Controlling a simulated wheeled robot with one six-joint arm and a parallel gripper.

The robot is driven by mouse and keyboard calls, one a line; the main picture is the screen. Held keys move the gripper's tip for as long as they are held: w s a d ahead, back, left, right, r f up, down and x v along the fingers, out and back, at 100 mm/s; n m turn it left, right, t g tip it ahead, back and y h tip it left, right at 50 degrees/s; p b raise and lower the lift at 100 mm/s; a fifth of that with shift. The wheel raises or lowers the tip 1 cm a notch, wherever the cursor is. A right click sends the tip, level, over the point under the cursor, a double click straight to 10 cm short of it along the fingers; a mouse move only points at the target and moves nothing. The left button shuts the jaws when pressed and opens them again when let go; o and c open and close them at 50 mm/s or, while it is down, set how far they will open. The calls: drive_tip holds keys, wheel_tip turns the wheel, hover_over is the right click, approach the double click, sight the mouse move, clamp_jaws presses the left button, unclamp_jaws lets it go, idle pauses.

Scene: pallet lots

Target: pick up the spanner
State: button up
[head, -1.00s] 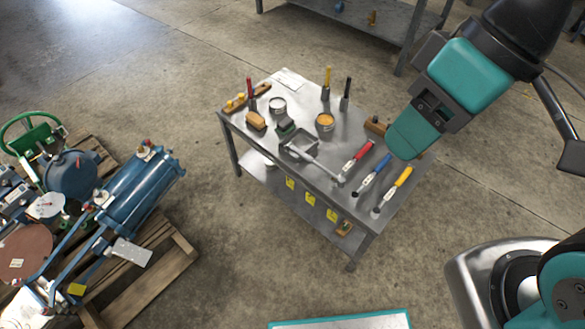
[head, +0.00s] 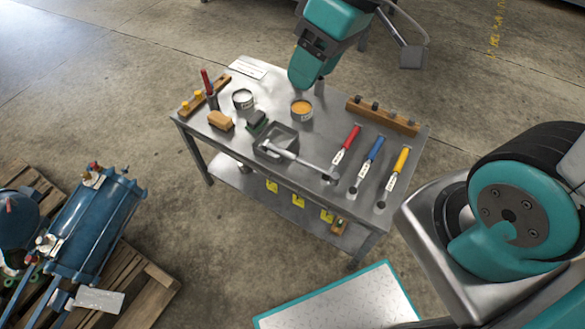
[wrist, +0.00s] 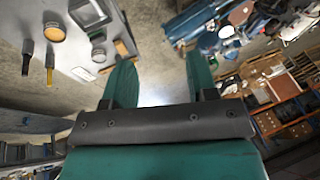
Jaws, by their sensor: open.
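Three long-handled tools lie side by side on the right of the metal table (head: 340,118) in the head view: a red-handled one (head: 346,145), a blue-handled one (head: 369,163) and a yellow-handled one (head: 396,173). Each has a pale shaft and a dark end. They look like wrenches, but I cannot tell which is the spanner. My gripper (wrist: 160,62) is open and empty in the wrist view, its two teal fingers apart. In the head view it is above the table's far side, beyond the orange can, away from these tools, and its fingertips are not clear.
A wooden rack (head: 383,116) lies behind. A pallet with blue machinery (head: 97,215) stands left.

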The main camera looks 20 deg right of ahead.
drive_tip(key=t+b, duration=0.2)
drive_tip(key=b, duration=1.2)
approach(292, 154)
drive_tip(key=shift+b+x, duration=3.15)
drive_tip(key=shift+x, duration=2.2)
drive_tip(key=shift+c, duration=0.5)
drive_tip(key=shift+r, duration=0.1)
clamp_jaws()
